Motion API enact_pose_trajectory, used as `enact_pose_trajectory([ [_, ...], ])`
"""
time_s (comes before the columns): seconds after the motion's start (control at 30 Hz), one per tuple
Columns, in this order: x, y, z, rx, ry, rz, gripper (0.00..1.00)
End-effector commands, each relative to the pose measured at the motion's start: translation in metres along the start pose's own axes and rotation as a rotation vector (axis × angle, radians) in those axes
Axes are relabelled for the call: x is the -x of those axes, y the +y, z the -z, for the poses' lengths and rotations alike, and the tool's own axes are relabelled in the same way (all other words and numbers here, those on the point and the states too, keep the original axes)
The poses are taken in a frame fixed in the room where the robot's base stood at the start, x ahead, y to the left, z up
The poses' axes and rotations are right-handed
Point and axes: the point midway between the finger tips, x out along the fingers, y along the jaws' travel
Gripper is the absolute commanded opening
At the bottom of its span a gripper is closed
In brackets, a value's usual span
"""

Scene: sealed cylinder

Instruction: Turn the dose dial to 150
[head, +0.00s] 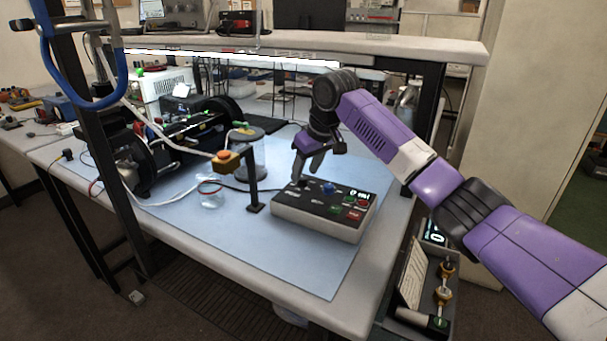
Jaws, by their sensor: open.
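A control box (316,226) with a black top panel lies on the blue mat (250,263) near the table's right side. A blue dial (329,188) sits on its panel. A small lit display (360,195) right of the dial appears to read "0 ml". Red and green buttons (350,211) lie on the panel's right part. My gripper (307,179) points down over the back left part of the panel, left of the blue dial. It is open, and its fingers look empty. Whether a fingertip touches the panel cannot be told.
Black machinery (150,165) fills the table's left. The front of the mat is clear.

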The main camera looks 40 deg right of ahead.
Motion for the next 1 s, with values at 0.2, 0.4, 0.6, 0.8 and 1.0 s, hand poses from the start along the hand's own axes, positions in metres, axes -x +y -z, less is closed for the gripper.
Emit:
enact_pose_trajectory([
  [0.2,-0.019,0.000,0.000,0.001,0.000,0.000,0.47],
  [0.4,-0.021,0.000,0.000,0.002,0.001,0.000,0.47],
  [0.6,-0.021,0.000,0.000,0.001,0.001,0.000,0.27],
  [0.8,-0.021,-0.001,0.000,0.001,0.001,0.000,0.00],
  [1.0,-0.020,-0.001,0.001,-0.008,0.001,-0.002,0.00],
])
